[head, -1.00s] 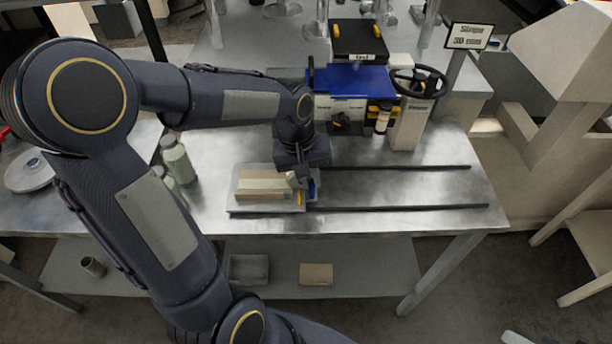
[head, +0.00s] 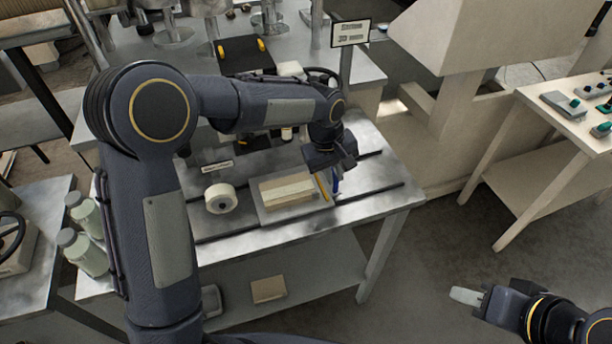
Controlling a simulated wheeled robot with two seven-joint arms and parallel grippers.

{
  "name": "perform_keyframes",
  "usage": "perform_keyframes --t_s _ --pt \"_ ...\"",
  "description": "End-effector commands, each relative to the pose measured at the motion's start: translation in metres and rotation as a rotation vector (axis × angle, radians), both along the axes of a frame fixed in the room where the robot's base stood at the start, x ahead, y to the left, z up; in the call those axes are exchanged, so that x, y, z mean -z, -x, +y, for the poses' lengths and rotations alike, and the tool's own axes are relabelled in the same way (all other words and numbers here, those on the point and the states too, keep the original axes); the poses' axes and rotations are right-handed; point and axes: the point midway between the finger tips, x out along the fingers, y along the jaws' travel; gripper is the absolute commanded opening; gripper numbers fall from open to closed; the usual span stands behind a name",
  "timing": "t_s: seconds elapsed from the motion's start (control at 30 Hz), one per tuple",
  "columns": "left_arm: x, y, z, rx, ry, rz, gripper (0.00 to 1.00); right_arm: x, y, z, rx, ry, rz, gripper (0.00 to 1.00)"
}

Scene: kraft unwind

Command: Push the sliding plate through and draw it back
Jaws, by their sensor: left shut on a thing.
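The sliding plate (head: 266,208) is a grey metal tray on two dark rails (head: 372,193) across the bench top. A tan block (head: 287,189) lies on it. A blue upright piece (head: 335,184) and a yellow strip (head: 322,187) are at its right end. My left gripper (head: 335,172) reaches down at that right end and is shut on the blue piece, its fingertips partly hidden. My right gripper (head: 466,296) is at the lower right, off the bench and away from the plate. Its pale fingertips look close together, but the gap is unclear.
A white roll (head: 221,198) stands left of the plate. Pale bottles (head: 84,228) stand at the bench's left. A machine with a handwheel (head: 325,76) is behind my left forearm. The rails right of the plate are clear. A box (head: 268,289) lies on the lower shelf.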

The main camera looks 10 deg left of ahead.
Motion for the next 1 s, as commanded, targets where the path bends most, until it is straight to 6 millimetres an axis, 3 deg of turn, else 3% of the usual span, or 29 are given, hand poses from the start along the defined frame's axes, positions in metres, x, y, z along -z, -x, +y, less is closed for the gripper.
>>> perform_keyframes --t_s 0.1,0.3,0.8,0.83,1.0 --pt "-0.002 -0.011 -0.017 0.002 0.0 -0.003 0.0 -0.005 0.0 0.0 0.0 0.0 0.0 0.34" --pt "-0.001 -0.021 -0.032 -0.001 0.001 -0.003 0.0 -0.008 0.0 0.0 0.0 0.0 0.0 0.34" --pt "-0.002 -0.025 -0.039 -0.002 0.007 -0.008 0.0 -0.009 0.0 0.0 0.0 0.0 0.0 0.34" --pt "-0.002 -0.025 -0.039 -0.002 0.007 -0.008 0.16 -0.009 0.0 0.0 0.0 0.0 0.0 0.34" --pt "-0.002 -0.024 -0.039 0.0 0.006 -0.006 0.34 -0.009 0.0 0.0 0.0 0.0 0.0 0.34"
